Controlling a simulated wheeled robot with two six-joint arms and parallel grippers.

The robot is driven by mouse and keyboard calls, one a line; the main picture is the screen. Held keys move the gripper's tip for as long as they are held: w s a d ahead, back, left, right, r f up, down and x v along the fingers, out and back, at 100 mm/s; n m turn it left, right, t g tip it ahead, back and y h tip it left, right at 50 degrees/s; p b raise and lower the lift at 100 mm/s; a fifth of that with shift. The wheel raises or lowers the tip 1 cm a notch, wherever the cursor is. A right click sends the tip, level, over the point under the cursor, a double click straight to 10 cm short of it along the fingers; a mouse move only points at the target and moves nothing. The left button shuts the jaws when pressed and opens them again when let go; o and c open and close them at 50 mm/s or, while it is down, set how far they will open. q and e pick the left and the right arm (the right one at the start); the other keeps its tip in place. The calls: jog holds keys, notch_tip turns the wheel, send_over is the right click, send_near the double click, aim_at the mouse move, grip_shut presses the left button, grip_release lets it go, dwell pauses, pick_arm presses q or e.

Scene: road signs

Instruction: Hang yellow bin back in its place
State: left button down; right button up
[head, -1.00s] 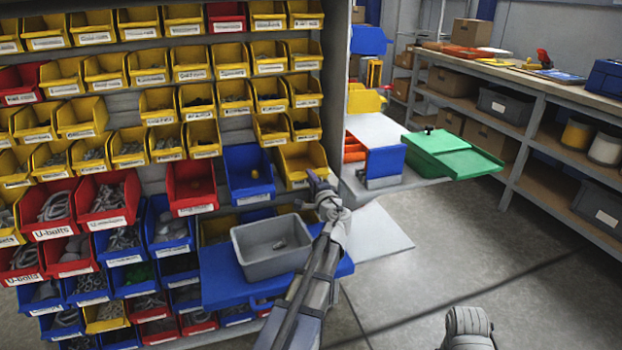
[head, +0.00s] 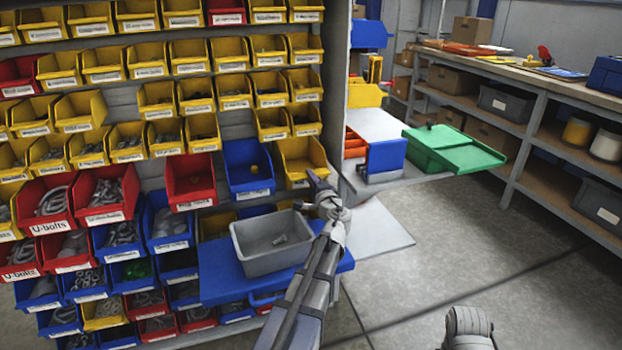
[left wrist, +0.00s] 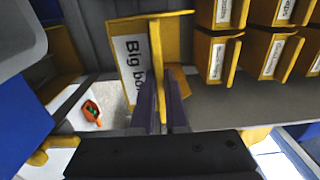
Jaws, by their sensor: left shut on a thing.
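The yellow bin (head: 303,153) is at the right end of the rack, to the right of a blue bin (head: 248,170). It appears open side up, and I cannot tell whether it is hooked on the rack or held just in front. My left gripper (head: 316,180) is at its lower right front corner. In the left wrist view the gripper (left wrist: 166,105) is shut on the yellow bin (left wrist: 178,45), whose white label starting "Big bo" faces the camera. The fingers cover part of the bin.
A grey tub (head: 270,246) stands on a blue surface (head: 225,283) below the bin. Neighbouring red (head: 190,180) and yellow bins fill the rack on the left. A green box (head: 455,150) is on a side shelf to the right. The floor (head: 440,250) at right is clear.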

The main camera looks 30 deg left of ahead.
pick_arm(q)
jog(key=c, duration=0.8)
grip_release()
jog(key=shift+c, duration=0.2)
jog(key=v, duration=0.8)
